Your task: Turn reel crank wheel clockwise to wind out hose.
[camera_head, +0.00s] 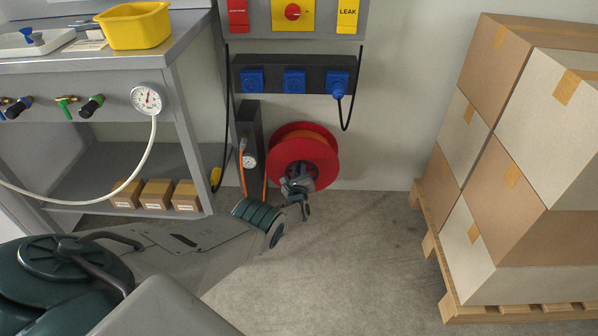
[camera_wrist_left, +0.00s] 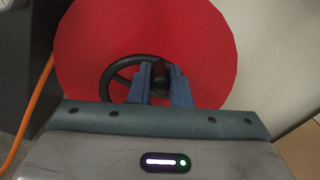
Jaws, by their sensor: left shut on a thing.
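The hose reel is a red disc (camera_head: 322,152) low on the wall in the head view, with orange hose wound behind its front face. It fills the upper part of the left wrist view (camera_wrist_left: 205,45). A black spoked crank wheel (camera_wrist_left: 112,72) sits at the reel's front. My left gripper (camera_head: 298,187) reaches the reel's lower front. In the left wrist view its two blue-grey fingers (camera_wrist_left: 161,84) are shut on a dark knob (camera_wrist_left: 161,72) at the crank wheel's right side. The fingers and gripper body hide the wheel's lower part. My right gripper is not in view.
Orange hose (camera_wrist_left: 35,115) runs down left of the reel, beside a dark upright box (camera_head: 251,140). A grey workbench (camera_head: 185,60) stands at left. Stacked cartons on a wooden pallet (camera_head: 440,265) stand at right. The floor between (camera_head: 350,270) is clear.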

